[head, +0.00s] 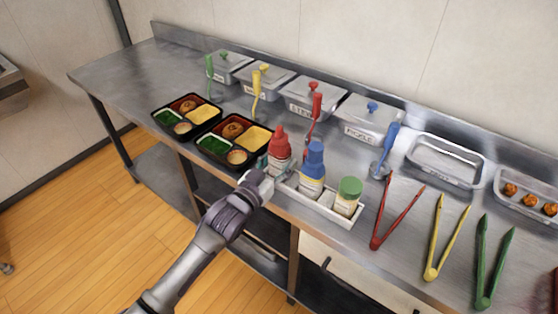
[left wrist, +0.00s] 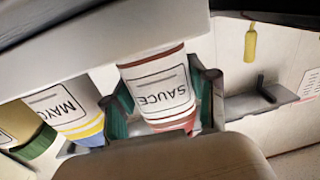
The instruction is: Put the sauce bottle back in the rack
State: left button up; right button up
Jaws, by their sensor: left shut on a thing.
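The sauce bottle (head: 279,149), with a red top and a white label, is upright at the left end of the white rack (head: 325,207). My left gripper (head: 260,183) is shut on it from the near left side. In the left wrist view the sauce bottle (left wrist: 158,92) is between the two fingers (left wrist: 163,105), with the word SAUCE showing. Its base is hidden, so I cannot tell if it rests on the rack floor. My right gripper is not in view.
A blue-topped mayo bottle (head: 312,170) and a green-capped bottle (head: 347,196) stand in the rack to the right. Two filled bento trays (head: 211,158) are behind left. Red tongs (head: 381,225) lie to the right. Lidded containers (head: 366,122) line the back.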

pick_arm(q)
jog(key=shift+f, duration=0.4)
jog(key=o, duration=0.7)
jog(key=shift+s, duration=0.1)
jog(key=v, duration=1.2)
